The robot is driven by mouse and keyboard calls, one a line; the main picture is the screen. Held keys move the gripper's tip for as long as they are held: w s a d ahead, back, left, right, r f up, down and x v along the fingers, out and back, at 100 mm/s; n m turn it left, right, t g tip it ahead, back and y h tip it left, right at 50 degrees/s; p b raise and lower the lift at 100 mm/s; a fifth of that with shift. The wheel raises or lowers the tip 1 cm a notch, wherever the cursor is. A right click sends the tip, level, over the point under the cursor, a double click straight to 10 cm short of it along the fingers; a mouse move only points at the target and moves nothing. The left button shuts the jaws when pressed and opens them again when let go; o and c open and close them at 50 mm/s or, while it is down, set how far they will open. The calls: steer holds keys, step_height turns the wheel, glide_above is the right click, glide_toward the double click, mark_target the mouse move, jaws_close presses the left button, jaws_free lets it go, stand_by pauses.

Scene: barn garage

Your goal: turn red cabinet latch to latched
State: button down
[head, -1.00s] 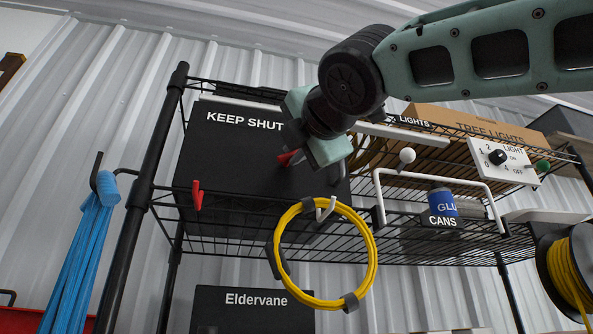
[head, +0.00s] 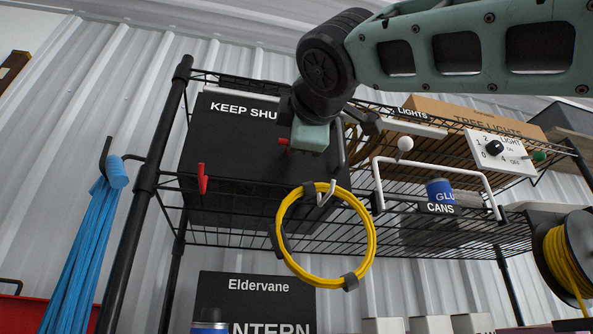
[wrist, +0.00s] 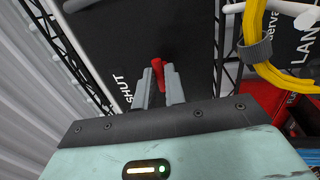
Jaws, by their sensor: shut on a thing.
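The red cabinet latch (head: 284,142) is on the front of the black cabinet (head: 225,165) lettered "KEEP SHUT". Only a small red end shows beside my gripper (head: 306,138) in the head view. In the wrist view the red latch (wrist: 157,65) sits between the two grey fingers of my gripper (wrist: 159,82), which are shut on it. The black cabinet front (wrist: 120,35) lies just beyond the fingertips. My gripper hides most of the latch in the head view, so its exact angle is hard to tell.
A white rail (head: 440,165) stands right of the cabinet, near a glue can (head: 440,192). A switch panel (head: 502,152) is farther right. Blue cords (head: 85,250) hang left.

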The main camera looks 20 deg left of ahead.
stand_by(0.3)
steer(key=c, duration=1.5)
jaws_free()
steer(key=b+v, duration=0.6)
steer(key=v, duration=1.1)
steer(key=shift+s+d+b, duration=0.15)
steer(key=shift+b, duration=0.25)
